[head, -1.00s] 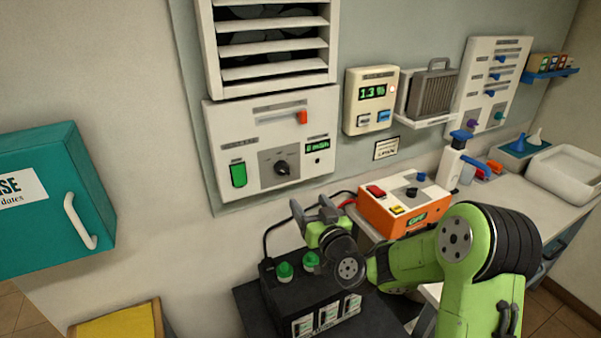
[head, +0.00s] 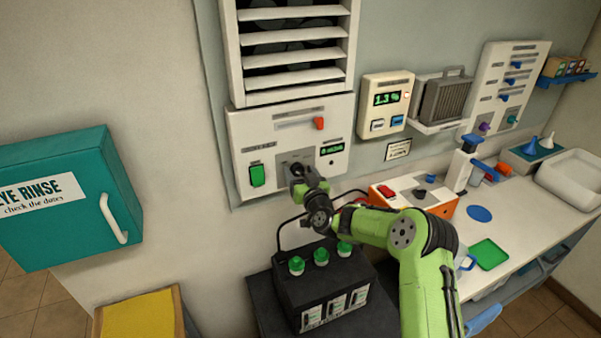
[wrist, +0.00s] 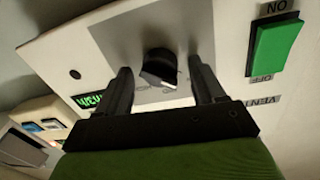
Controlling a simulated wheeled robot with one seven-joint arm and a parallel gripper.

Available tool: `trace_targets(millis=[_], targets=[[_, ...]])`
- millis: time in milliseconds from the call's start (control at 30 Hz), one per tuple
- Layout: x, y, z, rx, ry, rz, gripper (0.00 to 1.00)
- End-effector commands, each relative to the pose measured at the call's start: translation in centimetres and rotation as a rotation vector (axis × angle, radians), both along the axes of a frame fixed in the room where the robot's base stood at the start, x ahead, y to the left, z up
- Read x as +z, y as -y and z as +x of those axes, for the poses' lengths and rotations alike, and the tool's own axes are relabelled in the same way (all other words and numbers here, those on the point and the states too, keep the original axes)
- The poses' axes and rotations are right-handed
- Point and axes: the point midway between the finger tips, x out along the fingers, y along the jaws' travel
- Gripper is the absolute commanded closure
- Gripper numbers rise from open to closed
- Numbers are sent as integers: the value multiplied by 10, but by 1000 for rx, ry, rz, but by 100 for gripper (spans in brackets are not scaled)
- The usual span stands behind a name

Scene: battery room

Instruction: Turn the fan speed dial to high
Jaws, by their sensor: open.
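The fan speed dial is a black knob (wrist: 160,67) on a grey square plate (wrist: 128,38) of the white fan panel (head: 245,130). In the head view my gripper (head: 298,178) is in front of that plate and hides most of the dial. In the wrist view my gripper (wrist: 163,85) is open, with one dark finger on each side of the knob. A gap shows between each finger and the knob. The knob's pointer setting is hard to read. A green rocker switch (head: 257,176) and a small green display (head: 332,149) flank the plate.
A louvred vent (head: 292,50) is above the panel. A black battery (head: 320,285) with several green caps stands below my arm. An orange and white charger box (head: 412,193) is to the right. A teal eye rinse cabinet (head: 70,195) projects at left.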

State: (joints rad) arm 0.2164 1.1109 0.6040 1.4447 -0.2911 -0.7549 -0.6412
Motion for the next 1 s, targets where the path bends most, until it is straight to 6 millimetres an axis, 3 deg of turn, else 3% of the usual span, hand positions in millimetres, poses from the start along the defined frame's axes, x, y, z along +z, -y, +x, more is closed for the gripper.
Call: trace_targets(millis=[133, 500, 1000], targets=[[-1, 0, 0, 1, 0, 0, 33], [0, 0, -1, 1, 0, 0, 86], [-1, 0, 0, 1, -47, 116, 86]])
